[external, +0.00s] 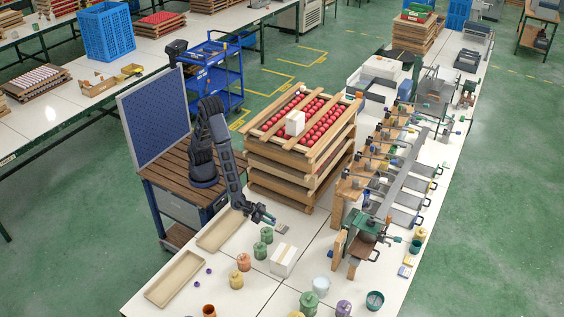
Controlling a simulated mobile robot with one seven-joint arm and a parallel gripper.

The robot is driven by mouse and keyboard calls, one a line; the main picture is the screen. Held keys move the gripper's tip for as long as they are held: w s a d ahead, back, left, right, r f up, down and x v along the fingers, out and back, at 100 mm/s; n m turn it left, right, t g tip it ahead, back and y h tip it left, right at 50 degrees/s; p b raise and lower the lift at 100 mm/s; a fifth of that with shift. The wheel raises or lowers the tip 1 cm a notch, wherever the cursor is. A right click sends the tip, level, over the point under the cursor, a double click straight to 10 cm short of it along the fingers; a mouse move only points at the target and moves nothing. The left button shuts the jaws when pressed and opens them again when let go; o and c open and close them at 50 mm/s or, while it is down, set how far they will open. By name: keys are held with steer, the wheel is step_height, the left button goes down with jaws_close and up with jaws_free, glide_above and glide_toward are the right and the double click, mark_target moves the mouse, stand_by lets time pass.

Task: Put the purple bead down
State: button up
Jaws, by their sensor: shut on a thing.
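My gripper (268,218) is at the end of my dark arm, low over the white table near the grey flat piece (282,228). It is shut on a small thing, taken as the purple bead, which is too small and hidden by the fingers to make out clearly. Two other small purple beads, one (208,271) and another (197,284), lie on the table to the right of the beige tray (172,282). A second beige tray (217,232) lies left of my gripper.
Green jars (266,235) and (260,251), an orange jar (244,262) and a white box (283,261) stand close in front of my gripper. A stack of wooden trays with red balls (290,165) rises behind it. Clamps and tools line the right side.

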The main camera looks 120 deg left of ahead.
step_height(320, 180, up, 58)
steer(key=w+a+r+n+g+y, duration=0.15)
steer(key=w+a, duration=0.35)
steer(key=a, duration=0.7)
steer(key=w+a+f+n+g+y, duration=0.1)
steer(key=w+a+n+y, duration=0.2)
steer(key=a, duration=0.9)
steer(key=w+a+n+g+y, duration=0.1)
steer(key=a+n+g, duration=0.25)
steer(key=a, duration=2.05)
steer(key=s+a+n+g+y, duration=0.15)
steer(key=s+a, duration=0.25)
steer(key=a, duration=0.8)
steer(key=s+a+n+g, duration=0.2)
steer(key=s+a+n, duration=0.15)
steer(key=a, duration=0.75)
steer(key=s+a+f+n+g, duration=0.2)
steer(key=s+a+n+g, duration=0.2)
steer(key=s+a, duration=1.65)
steer(key=shift+h, duration=0.3)
steer(key=f, duration=0.8)
steer(key=w+a+f, duration=0.1)
steer(key=f, duration=1.5)
steer(key=shift+w+a, duration=0.15)
steer(key=shift+w, duration=0.1)
steer(key=shift+f, duration=0.15)
